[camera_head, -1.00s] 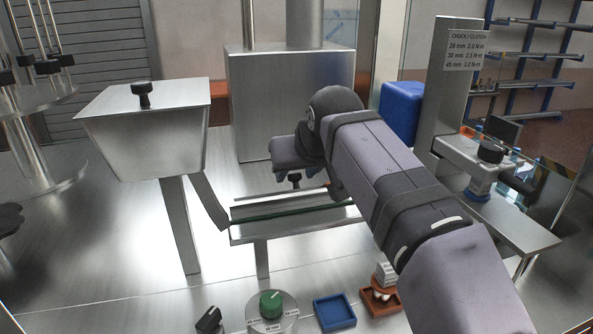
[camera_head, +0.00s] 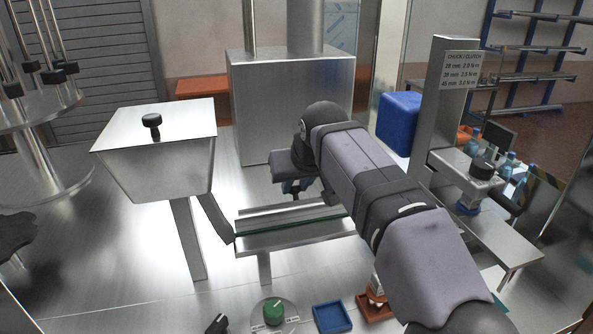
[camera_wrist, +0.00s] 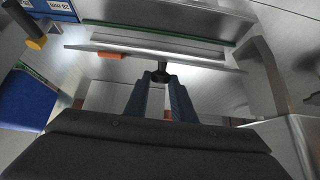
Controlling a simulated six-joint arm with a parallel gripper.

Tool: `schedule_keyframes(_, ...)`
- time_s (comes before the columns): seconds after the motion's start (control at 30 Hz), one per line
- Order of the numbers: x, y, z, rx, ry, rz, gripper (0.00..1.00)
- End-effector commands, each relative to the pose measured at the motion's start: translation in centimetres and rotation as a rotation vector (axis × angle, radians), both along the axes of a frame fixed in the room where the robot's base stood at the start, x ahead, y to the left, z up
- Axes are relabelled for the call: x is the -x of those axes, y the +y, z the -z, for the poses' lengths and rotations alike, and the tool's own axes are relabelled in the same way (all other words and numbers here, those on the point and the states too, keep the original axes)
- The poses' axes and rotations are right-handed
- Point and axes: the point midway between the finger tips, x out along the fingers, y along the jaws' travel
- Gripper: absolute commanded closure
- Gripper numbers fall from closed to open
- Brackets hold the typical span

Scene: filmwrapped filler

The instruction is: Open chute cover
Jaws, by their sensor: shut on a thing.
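In the wrist view, a small dark knob (camera_wrist: 161,68) sits between the fingertips of my gripper (camera_wrist: 160,78), which is shut on it. The knob is at the near edge of a long, thin metal plate (camera_wrist: 205,62), which I take for the chute cover. In the head view, my gripper (camera_head: 294,187) is low at the back edge of the metal chute bench (camera_head: 280,238). The knob and most of the plate are hidden there by my wrist. I cannot tell whether the plate is lifted.
A metal hopper (camera_head: 160,165) with a black-knobbed lid stands left of the bench. A large steel box (camera_head: 290,110) stands behind. A chuck station (camera_head: 470,170) is at the right. A green dial (camera_head: 273,312), blue tray (camera_head: 332,317) and red tray (camera_head: 372,308) lie in front.

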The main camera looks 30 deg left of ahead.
Motion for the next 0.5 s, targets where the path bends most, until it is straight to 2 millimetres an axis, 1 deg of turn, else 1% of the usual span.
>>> schedule_keyframes(0.03,-0.18,0.15,-0.93,0.004,0.004,0.0,1.0)
schedule_keyframes(0.5,-0.97,0.95,-1.4,0.072,0.073,0.001,1.0)
